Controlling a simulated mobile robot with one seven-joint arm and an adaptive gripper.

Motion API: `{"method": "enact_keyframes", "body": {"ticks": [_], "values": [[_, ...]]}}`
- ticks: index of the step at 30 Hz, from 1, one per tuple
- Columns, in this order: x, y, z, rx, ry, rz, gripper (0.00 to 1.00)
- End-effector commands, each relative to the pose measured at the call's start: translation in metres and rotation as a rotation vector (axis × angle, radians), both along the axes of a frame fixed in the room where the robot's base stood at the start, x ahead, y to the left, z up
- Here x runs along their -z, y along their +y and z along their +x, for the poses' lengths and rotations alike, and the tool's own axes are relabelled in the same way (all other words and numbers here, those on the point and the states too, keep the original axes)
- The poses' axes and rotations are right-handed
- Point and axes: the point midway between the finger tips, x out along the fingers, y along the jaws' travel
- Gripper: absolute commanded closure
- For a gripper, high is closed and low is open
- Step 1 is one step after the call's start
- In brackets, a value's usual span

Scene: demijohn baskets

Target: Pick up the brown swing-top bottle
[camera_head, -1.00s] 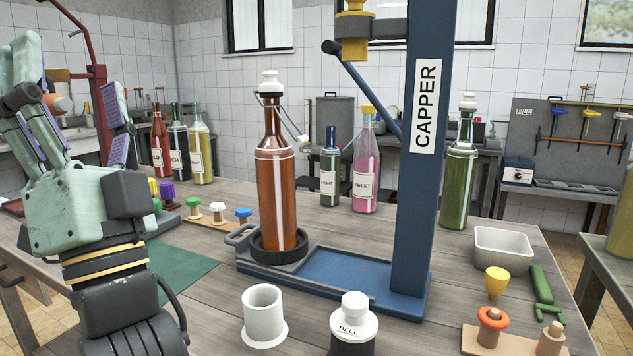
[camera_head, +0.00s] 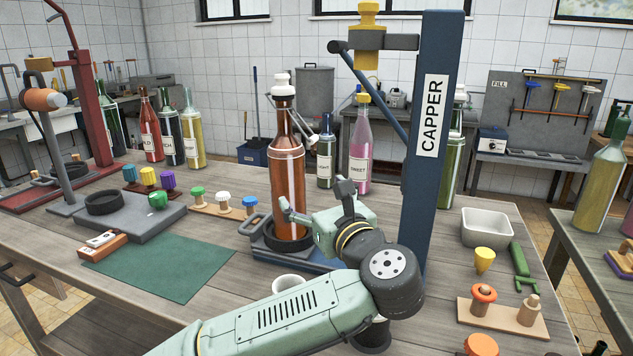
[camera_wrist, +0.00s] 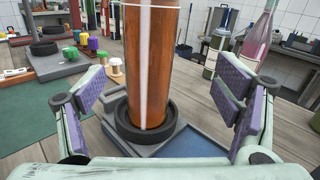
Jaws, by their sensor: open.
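The brown swing-top bottle (camera_head: 288,175) stands upright in a dark ring on the base of the blue capper (camera_head: 427,150). Its white stopper and wire bail show at the top in the head view. In the wrist view the bottle (camera_wrist: 152,65) rises between my two spread fingers, and its top is out of frame. My gripper (camera_head: 318,205) is open at the bottle's lower body. The purple finger pads stand clear of the glass on both sides in the wrist view. The dark ring (camera_wrist: 130,130) surrounds the bottle's foot.
The capper's post stands close to the right of my gripper. A pink bottle (camera_head: 361,150) and a small dark bottle (camera_head: 325,160) stand behind. Colored stoppers (camera_head: 222,203) are to the left. A white cup (camera_head: 288,282) is partly hidden by my arm.

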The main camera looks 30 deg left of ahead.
Motion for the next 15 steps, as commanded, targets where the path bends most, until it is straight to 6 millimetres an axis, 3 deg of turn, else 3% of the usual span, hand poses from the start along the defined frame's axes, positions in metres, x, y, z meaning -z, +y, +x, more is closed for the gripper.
{"method": "enact_keyframes", "body": {"ticks": [4,15], "values": [[0.007,0.014,-0.003,-0.045,0.069,0.022,0.16],[0.007,0.055,0.022,-0.042,0.068,0.022,0.16]]}}
